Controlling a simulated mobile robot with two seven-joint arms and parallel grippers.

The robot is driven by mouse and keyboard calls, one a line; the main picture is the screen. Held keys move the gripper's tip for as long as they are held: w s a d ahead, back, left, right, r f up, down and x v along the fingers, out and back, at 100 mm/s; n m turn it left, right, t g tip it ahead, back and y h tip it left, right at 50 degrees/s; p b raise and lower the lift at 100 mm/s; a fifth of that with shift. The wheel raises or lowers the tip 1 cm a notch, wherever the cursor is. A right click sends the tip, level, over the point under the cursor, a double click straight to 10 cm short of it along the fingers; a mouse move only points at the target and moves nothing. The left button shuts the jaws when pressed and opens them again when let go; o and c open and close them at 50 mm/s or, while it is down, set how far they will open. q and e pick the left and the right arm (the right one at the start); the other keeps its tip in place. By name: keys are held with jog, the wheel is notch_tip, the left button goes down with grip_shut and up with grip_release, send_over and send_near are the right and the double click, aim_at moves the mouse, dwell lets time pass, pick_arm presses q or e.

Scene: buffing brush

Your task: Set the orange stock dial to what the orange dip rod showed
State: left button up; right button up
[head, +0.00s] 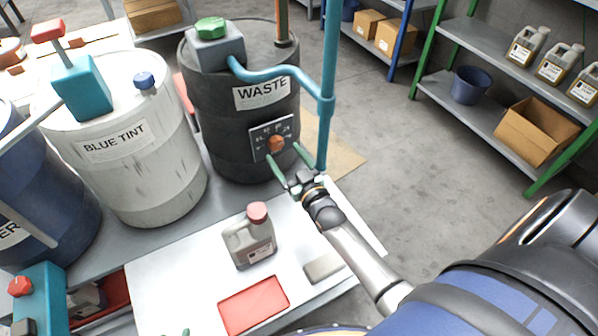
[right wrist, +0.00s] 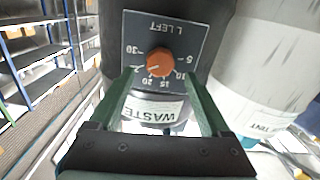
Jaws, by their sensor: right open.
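The orange dial (head: 276,142) sits on a dark scale plate on the front of the black WASTE drum (head: 228,130). In the right wrist view the orange dial (right wrist: 160,62) is upside down, on a plate marked "L LEFT" with numbers from 5 to 30. I cannot tell surely which number it points at. An orange-brown rod (head: 283,20) stands upright at the drum's top; no reading on it is legible. My right gripper (head: 287,163) is open, with its green fingers just short of the dial, one to each side. A green tip at the bottom edge may be my left gripper (head: 184,332).
A teal pipe (head: 327,90) runs down close beside the right gripper. A grey jug (head: 250,240) with a red cap and a red mat (head: 254,304) are on the white bench. The BLUE TINT drum (head: 125,150) stands left. Shelves are at right, beyond open floor.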

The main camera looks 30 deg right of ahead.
pick_arm(q)
jog(key=shift+s+r+p, duration=0.15)
jog(key=shift+r+p, duration=0.1)
jog(key=shift+p, duration=0.2)
pick_arm(e)
jog(key=s, duration=0.8)
jog(key=shift+s+a, duration=0.15)
jog(key=shift+a, duration=0.1)
pick_arm(q)
jog(key=s+a+r+y+p, duration=0.1)
jog(key=a+r+p, duration=0.2)
jog(key=r+p, duration=0.5)
jog(key=p, duration=0.3)
jog(key=shift+s+a+r+n+p, duration=0.25)
jog(key=shift+s+r+n+p, duration=0.05)
jog(key=shift+r+n, duration=0.1)
pick_arm(e)
jog(key=s+a+n+g+y, duration=0.1)
jog(key=s+a+g, duration=0.3)
jog(key=s, duration=0.4)
jog(key=s+a+g+y, duration=0.2)
jog(key=s+a+g, duration=0.3)
jog(key=s, duration=0.4)
jog(key=shift+a+r+n, duration=0.4)
jog(key=shift+a, duration=0.25)
